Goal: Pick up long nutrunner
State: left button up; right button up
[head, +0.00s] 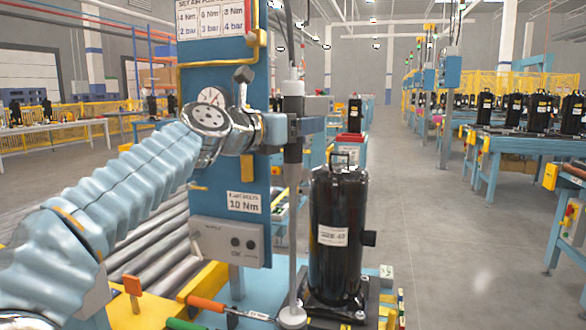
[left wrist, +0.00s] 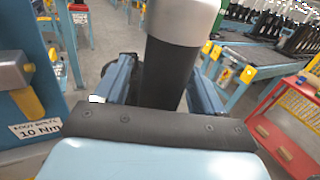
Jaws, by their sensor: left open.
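The long nutrunner (head: 292,152) stands upright beside the blue panel. It has a grey top, a black grip and a long thin shaft ending in a socket low down near the compressor's base. My left gripper (head: 308,125) is level with the black grip. In the left wrist view the open fingers (left wrist: 163,82) lie on either side of the nutrunner's black grip (left wrist: 168,78), below its silver upper body. I cannot tell whether either finger touches it. My right gripper is not in view.
A black compressor (head: 337,262) stands just right of the nutrunner shaft. The blue tool panel (head: 228,165), with a 10 Nm label, is close on the left. Roller conveyor (head: 165,240) and hand tools with orange (head: 206,304) and green handles are lower left. The aisle right is clear.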

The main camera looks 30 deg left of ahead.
pick_arm(q)
jog(key=shift+w, duration=0.25)
grip_shut()
jog(key=shift+r, duration=0.15)
dwell(0.4)
